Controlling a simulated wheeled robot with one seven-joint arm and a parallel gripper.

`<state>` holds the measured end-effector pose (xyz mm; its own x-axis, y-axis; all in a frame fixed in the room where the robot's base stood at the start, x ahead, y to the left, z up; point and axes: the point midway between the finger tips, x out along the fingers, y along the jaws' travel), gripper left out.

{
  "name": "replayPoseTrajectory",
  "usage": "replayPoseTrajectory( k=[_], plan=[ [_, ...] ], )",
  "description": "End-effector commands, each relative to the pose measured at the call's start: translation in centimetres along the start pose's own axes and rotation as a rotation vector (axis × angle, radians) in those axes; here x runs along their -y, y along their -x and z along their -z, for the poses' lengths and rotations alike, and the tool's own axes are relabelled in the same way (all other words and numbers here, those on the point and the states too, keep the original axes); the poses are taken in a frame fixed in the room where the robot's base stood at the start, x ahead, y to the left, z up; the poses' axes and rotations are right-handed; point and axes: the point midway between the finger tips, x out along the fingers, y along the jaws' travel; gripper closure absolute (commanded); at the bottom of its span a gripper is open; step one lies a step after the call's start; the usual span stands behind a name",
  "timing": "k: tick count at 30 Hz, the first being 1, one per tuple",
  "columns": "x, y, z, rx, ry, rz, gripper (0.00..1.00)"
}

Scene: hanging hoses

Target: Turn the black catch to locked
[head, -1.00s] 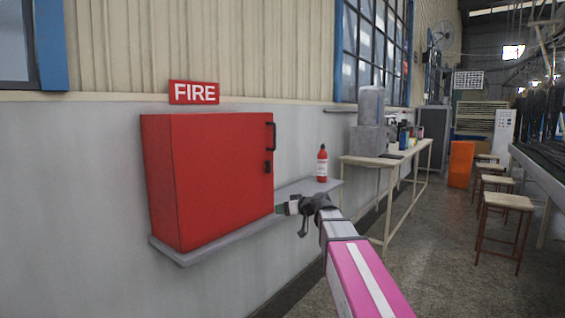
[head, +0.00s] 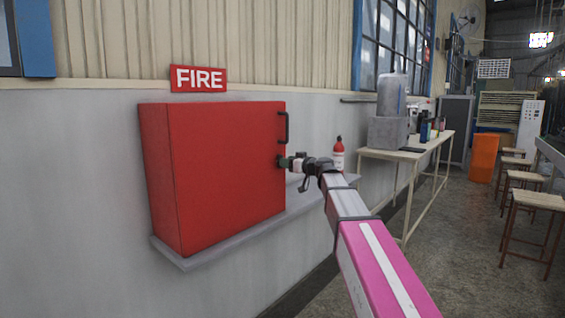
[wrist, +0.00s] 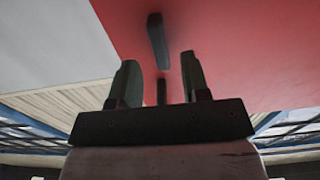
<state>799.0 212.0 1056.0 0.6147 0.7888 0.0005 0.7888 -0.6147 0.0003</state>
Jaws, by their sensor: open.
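The black catch (wrist: 161,91) is on the door of the red fire cabinet (head: 215,175), below its black handle (head: 283,127). In the wrist view the catch shows as a short dark bar between my two fingers, with a gap on each side. My gripper (head: 284,162) is open at the door's right edge, level with the catch, and mostly hides it in the head view. The wrist view shows both fingers of my gripper (wrist: 160,65) apart, pointing at the red door. The handle also shows in the wrist view (wrist: 158,40), beyond the fingers. Contact with the catch cannot be told.
A grey ledge (head: 200,256) runs under the cabinet, with a red extinguisher (head: 338,155) behind my wrist. A table (head: 410,153) with a grey box and bottles stands farther along the wall. Stools (head: 535,201) stand at the right; the floor between is clear.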

Motion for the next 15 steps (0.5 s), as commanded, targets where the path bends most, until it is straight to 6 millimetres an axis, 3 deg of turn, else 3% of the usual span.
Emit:
replayPoseTrajectory(
  k=[6,15],
  plan=[
    [-0.1,-2.7,0.0,0.0,0.0,0.0,0.57],
    [0.0,-3.4,0.0,0.001,0.0,0.0,0.57]
  ],
)
